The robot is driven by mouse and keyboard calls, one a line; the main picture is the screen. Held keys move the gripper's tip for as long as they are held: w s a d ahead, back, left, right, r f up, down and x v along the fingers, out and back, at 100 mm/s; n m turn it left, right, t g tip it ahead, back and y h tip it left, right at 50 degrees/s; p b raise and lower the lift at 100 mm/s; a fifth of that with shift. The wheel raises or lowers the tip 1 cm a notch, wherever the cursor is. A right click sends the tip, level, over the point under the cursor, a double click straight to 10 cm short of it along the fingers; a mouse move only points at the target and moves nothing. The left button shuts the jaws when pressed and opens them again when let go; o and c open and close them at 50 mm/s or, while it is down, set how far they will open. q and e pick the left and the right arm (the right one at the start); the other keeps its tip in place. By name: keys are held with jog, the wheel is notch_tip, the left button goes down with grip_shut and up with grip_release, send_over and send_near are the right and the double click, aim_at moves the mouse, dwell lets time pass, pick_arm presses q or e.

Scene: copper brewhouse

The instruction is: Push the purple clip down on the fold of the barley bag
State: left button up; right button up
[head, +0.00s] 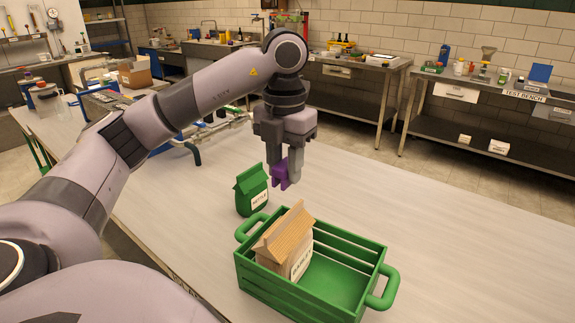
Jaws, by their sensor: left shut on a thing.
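The barley bag (287,247), tan with a folded top and a label, stands in the left part of a green slatted crate (313,292). My left gripper (286,172) points down above the table, behind the crate. It is shut on the purple clip (280,171), which hangs between the fingers, above and apart from the bag's fold. The clip is partly hidden by the fingers. My right gripper is not in view.
A green bag (251,190) with a white label stands on the table just behind the crate, close to the clip. The crate's right part is empty. The pale table (420,235) is clear to the right. Benches with bottles and tools line the back wall.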

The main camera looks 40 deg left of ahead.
aim_at(285, 217)
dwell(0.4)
pick_arm(q)
notch_tip(285, 217, down, 9)
jog(key=b, duration=0.6)
jog(key=shift+f, duration=0.1)
jog(key=shift+f+b, duration=0.5)
jog(key=shift+f, duration=0.1)
dwell(0.6)
jog(key=o, duration=1.1)
jog(key=shift+r+p, duration=1.1)
jog(key=shift+r, duration=2.45)
jog(key=shift+s, duration=0.1)
